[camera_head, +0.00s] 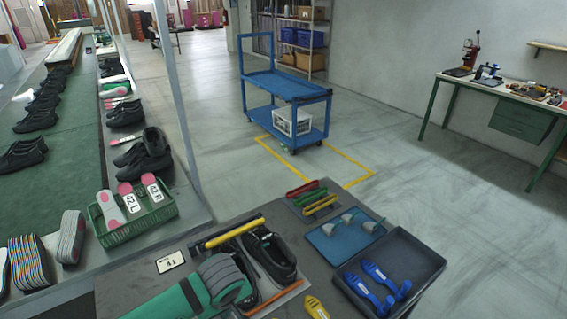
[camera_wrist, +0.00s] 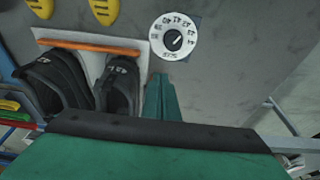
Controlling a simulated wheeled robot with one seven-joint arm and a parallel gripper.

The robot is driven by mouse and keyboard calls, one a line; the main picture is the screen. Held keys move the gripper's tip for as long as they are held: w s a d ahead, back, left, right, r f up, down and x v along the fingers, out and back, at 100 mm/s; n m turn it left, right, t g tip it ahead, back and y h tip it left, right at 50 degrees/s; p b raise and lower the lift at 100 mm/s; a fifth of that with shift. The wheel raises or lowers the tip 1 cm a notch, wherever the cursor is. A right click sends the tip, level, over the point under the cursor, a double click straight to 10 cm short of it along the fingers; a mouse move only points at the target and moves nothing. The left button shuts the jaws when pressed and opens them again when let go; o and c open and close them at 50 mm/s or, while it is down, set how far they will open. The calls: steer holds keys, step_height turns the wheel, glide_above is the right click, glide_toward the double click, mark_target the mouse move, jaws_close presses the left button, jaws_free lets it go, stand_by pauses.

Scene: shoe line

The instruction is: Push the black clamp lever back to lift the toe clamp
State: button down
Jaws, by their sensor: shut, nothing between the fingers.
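A pair of black shoes (camera_head: 269,252) stands on a pale plate with an orange bar (camera_head: 274,298) along its near edge. A yellow bar (camera_head: 234,233) with dark ends lies across the far end of the shoes; I cannot make out the black lever clearly. In the wrist view the shoes (camera_wrist: 118,88) and orange bar (camera_wrist: 88,47) show again, beside a round white dial (camera_wrist: 174,37). My gripper (camera_wrist: 162,100) is shut and empty, to the right of the shoes in the wrist view. My green hand hides the yellow bar there. My arm partly covers the left shoe in the head view.
A dark tray of blue lasts (camera_head: 408,245), a blue mat (camera_head: 327,246) and coloured tools (camera_head: 313,197) lie right of the shoes. A green crate (camera_head: 128,230) stands on the conveyor bench at left. A blue trolley (camera_head: 284,86) stands behind on open floor.

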step_height(320, 180, up, 6)
steer(key=shift+r, duration=0.2)
stand_by(0.6)
